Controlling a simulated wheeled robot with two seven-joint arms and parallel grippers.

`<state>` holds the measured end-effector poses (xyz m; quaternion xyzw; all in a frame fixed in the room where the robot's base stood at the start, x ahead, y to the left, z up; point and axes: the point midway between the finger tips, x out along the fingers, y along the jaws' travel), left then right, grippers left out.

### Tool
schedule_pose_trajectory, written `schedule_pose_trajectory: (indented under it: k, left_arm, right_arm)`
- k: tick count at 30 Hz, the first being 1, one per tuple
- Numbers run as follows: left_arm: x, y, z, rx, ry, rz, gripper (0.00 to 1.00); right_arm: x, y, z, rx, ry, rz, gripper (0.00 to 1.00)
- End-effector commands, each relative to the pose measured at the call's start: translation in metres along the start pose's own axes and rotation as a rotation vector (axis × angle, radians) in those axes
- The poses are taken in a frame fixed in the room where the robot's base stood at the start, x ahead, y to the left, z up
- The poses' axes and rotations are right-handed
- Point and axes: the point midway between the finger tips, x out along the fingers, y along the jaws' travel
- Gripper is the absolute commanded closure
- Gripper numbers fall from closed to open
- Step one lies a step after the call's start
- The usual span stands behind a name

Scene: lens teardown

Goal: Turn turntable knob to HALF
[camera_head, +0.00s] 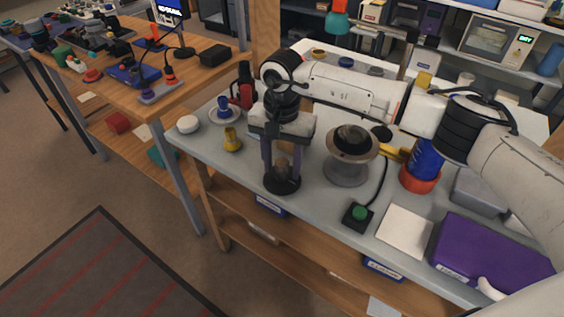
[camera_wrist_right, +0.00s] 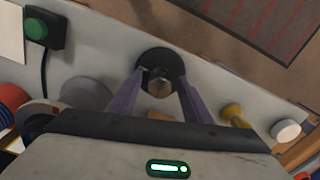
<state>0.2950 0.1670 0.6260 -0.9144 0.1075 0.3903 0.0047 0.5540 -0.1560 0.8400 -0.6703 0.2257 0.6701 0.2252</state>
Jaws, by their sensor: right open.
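A small brownish knob (camera_head: 282,167) stands on a round black base (camera_head: 282,185) near the front edge of the grey bench. In the right wrist view the knob (camera_wrist_right: 159,86) is at the centre, in front of its black base (camera_wrist_right: 160,58). My right gripper (camera_head: 281,172) points down over it with its two purple fingers spread. In the wrist view my right gripper (camera_wrist_right: 160,80) has one finger on each side of the knob. I cannot tell whether they touch it. No HALF mark is readable. My left gripper is not in view.
Right of the knob stands a round grey pedestal with a dark top (camera_head: 348,172). A green button box (camera_head: 357,215), white pad (camera_head: 404,231) and purple case (camera_head: 490,256) lie farther right. A yellow piece (camera_head: 232,141) and white puck (camera_head: 188,124) are at left.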

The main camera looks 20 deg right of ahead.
Motion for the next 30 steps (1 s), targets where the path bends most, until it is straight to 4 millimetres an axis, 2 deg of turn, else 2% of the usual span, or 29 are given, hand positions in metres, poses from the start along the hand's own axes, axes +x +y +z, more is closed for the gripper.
schedule_pose_trajectory:
  k: [2,3,10,20,30]
  left_arm:
    - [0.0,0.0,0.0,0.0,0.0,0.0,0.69]
    - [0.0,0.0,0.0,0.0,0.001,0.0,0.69]
    - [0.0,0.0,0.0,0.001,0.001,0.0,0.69]
    - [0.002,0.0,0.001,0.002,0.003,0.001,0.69]
    - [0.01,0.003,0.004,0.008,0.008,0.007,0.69]
  right_arm:
    - [0.0,0.0,0.0,0.0,0.0,0.0,0.55]
    - [0.0,0.0,0.0,0.0,0.0,0.0,0.59]
    - [-0.001,0.0,0.0,0.0,0.0,-0.001,0.96]
    - [0.0,0.0,0.0,0.046,0.0,-0.001,0.96]
    - [0.001,0.0,-0.001,0.281,0.001,-0.002,0.96]
